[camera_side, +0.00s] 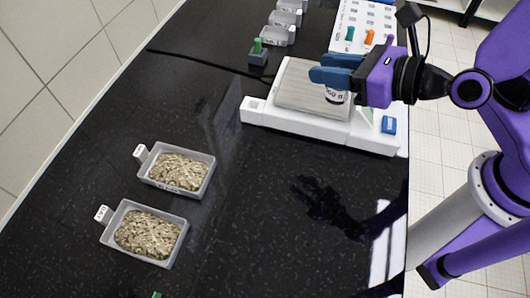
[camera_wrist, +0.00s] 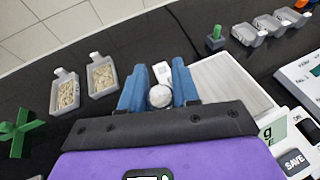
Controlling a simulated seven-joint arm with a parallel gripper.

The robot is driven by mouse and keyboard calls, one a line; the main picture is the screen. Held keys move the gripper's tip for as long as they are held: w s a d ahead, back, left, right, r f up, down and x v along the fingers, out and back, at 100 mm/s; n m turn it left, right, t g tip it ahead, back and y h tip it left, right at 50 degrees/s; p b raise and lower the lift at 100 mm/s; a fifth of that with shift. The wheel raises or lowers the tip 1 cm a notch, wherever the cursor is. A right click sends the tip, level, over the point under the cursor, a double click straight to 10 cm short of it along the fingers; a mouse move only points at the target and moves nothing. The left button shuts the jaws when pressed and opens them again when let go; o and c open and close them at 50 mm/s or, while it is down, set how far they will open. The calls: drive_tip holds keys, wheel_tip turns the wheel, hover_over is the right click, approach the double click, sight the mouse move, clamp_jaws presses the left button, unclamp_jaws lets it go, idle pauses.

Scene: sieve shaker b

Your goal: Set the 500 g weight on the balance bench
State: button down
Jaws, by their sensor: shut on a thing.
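The 500 g weight (camera_side: 335,97) is a silvery cylinder with a dark-printed label. My gripper (camera_side: 328,77) is shut on it, its blue fingers closed around the upper part. In the side view the weight appears in front of the right part of the balance's ribbed plate (camera_side: 290,88); I cannot tell whether it touches anything below. In the wrist view the round top of the weight (camera_wrist: 160,96) sits between both fingers, and the plate (camera_wrist: 232,84) lies to their right. The white balance (camera_side: 270,118) stands on the black bench (camera_side: 285,190).
Two grey trays of grain-like material (camera_side: 178,170) (camera_side: 147,234) stand at the left front. A green-knobbed block (camera_side: 258,53) and several small grey trays (camera_side: 278,36) stand behind the balance. A white panel (camera_side: 365,22) with coloured pieces is at the back right.

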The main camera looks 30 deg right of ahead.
drive_tip(key=s+a+f+n+g+y, duration=0.2)
drive_tip(key=s+f+n+y, duration=0.1)
drive_tip(key=s, duration=0.2)
drive_tip(key=shift+n+g, duration=0.3)
drive_tip(key=w+a+f, duration=0.6)
drive_tip(key=f, duration=0.1)
drive_tip(key=w+a+f, duration=0.3)
drive_tip(key=a, duration=0.1)
drive_tip(key=shift+a+f, duration=0.1)
drive_tip(key=shift+f, duration=0.05)
drive_tip(key=shift+s+f+y, duration=0.1)
drive_tip(key=shift+f+y, duration=0.2)
drive_tip(key=shift+f, duration=1.05)
drive_tip(key=shift+f, duration=0.2)
drive_tip(key=c, duration=0.8)
unclamp_jaws()
